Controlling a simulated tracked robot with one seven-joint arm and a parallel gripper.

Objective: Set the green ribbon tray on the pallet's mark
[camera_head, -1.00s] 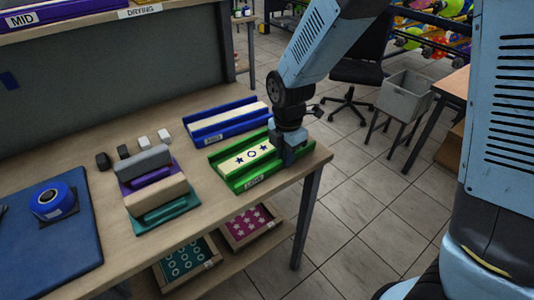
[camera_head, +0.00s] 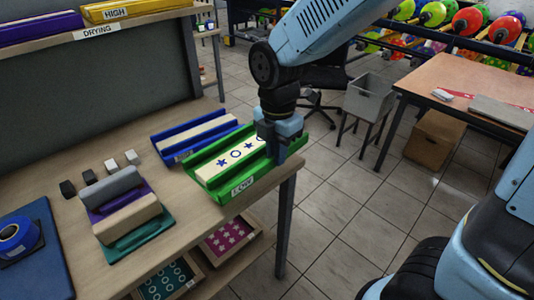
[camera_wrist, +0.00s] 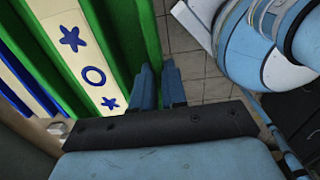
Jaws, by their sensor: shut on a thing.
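The green tray (camera_head: 213,172) is a long channel with a label on its near side. It holds a cream ribbon strip (camera_head: 228,162) printed with blue stars and rings. My gripper (camera_head: 275,155) is shut on the tray's right end and covers part of it. The tray appears raised slightly above the wooden bench, its right end near the bench corner. In the wrist view, my gripper's two fingers (camera_wrist: 160,75) meet the tray's green outer wall (camera_wrist: 136,30), with the ribbon to their left. I cannot make out the pallet or its mark.
A blue tray (camera_head: 165,140) lies close behind the green one. Purple and teal stamp blocks (camera_head: 125,225) stand to the left on the bench (camera_head: 185,225). A grey bin (camera_head: 370,98) on a stand and a desk (camera_head: 450,72) are at the right, with tiled floor between.

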